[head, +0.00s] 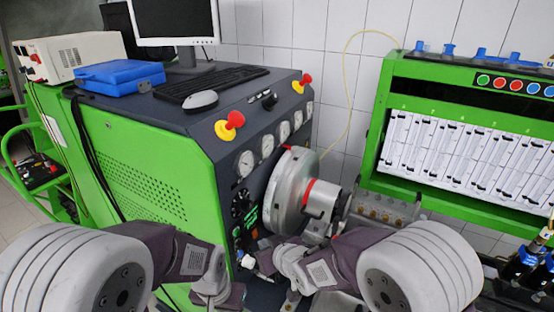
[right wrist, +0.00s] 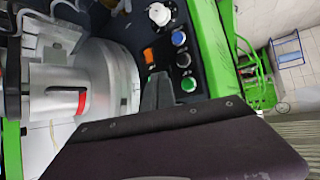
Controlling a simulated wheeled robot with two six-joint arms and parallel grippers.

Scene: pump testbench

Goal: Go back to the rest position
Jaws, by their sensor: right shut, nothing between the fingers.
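In the head view my right gripper (head: 292,300) is low in the middle, in front of the green and dark test bench (head: 145,165). It is shut and empty. In the right wrist view its grey fingertips (right wrist: 160,90) point toward the bench's control panel, apart from the silver round drive housing (right wrist: 110,85). My left gripper (head: 220,294) is low and left of the right one, near the bench's green side. Its fingertips are hidden or cut off, so its opening does not show.
The silver housing (head: 291,188) with a red mark sticks out from the bench close above my right gripper. Red knobs (head: 229,125), gauges and buttons (right wrist: 188,84) line the panel. A green rack with tubes (head: 465,155) stands at right. A keyboard (head: 210,84) lies on top.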

